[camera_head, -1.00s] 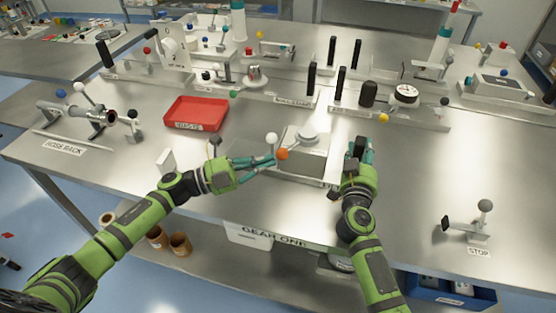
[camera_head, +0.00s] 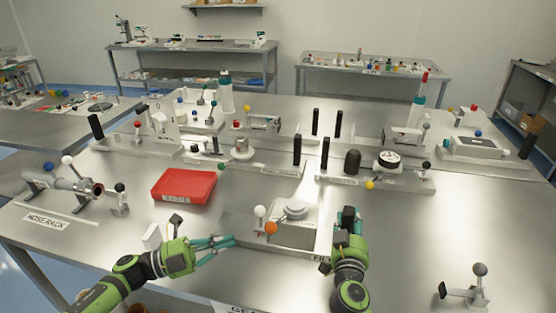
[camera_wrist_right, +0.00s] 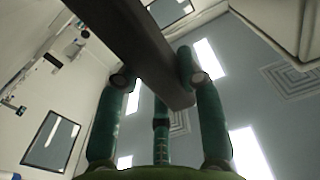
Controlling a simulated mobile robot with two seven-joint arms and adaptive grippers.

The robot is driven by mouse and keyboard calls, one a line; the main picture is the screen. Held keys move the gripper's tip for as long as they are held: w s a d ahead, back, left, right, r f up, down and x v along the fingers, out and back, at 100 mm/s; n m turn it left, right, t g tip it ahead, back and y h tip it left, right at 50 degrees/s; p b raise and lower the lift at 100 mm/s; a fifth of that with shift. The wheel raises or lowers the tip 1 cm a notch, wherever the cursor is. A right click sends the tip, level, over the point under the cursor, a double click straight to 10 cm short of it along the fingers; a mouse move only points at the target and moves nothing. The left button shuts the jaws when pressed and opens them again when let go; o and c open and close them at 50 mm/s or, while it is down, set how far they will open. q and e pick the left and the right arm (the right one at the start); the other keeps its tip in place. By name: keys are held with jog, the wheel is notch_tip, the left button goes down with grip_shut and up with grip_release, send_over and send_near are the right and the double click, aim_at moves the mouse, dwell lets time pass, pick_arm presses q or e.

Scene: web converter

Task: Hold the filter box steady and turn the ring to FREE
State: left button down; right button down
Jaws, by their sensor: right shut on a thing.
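The filter box (camera_head: 291,230) is a pale grey box on the table's middle, with a round ring (camera_head: 295,208) on top. A white ball knob (camera_head: 260,211) and an orange ball knob (camera_head: 271,228) stand at its left. My left gripper (camera_head: 233,244) is left of the orange knob, apart from it, fingers spread and empty. My right gripper (camera_head: 349,216) is at the box's right side. In the right wrist view its fingers are closed around a grey bar (camera_wrist_right: 140,45). How the bar joins the box is hidden. I cannot read any ring marking.
A red tray (camera_head: 185,186) lies left of the box. Behind it stand black upright handles (camera_head: 297,150) and a dial gauge (camera_head: 390,159) on a base. A lever stop (camera_head: 478,287) is at the front right. Bare table lies between it and my right gripper.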

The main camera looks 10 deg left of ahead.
jog(key=shift+f+p, duration=0.3)
jog(key=shift+p, duration=0.4)
jog(key=c, duration=1)
grip_release()
jog(key=shift+o, duration=1.4)
jog(key=shift+d, duration=0.1)
jog(key=shift+r, duration=0.15)
jog(key=s, duration=1.2)
